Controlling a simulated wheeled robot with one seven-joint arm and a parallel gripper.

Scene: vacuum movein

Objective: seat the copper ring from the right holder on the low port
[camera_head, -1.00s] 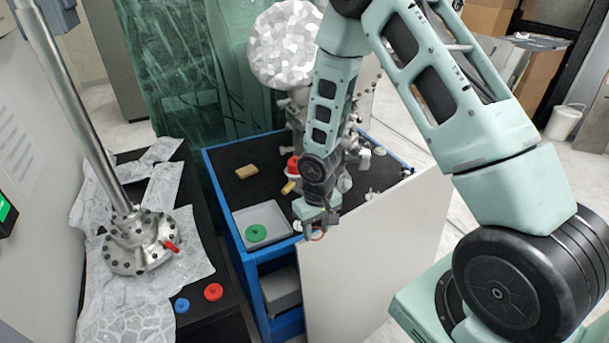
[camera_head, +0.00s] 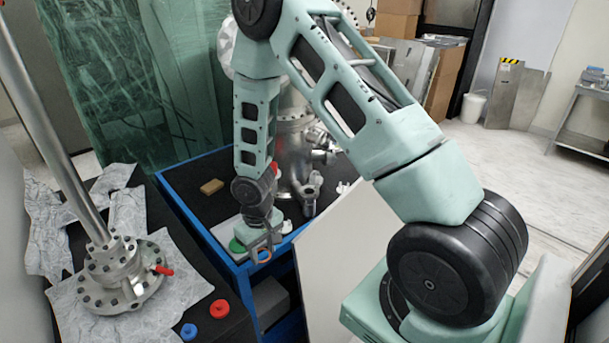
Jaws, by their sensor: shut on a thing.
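The copper ring (camera_head: 265,258) shows as a thin orange loop at the tips of my gripper (camera_head: 262,252). My gripper points down, shut on the ring, and holds it near the front edge of the blue cart (camera_head: 215,251). The steel vacuum chamber (camera_head: 297,150) with several flanged ports stands on the cart behind and right of my gripper. My arm hides part of it. I cannot tell which of its ports is the low port. I cannot make out the right holder.
A grey tray (camera_head: 227,232) with a green cap (camera_head: 236,245) lies beside my gripper, partly hidden. A tan block (camera_head: 212,187) lies on the cart. A white panel (camera_head: 335,265) leans at its front. A steel column (camera_head: 50,130) rises at left, near red (camera_head: 220,308) and blue (camera_head: 189,331) caps.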

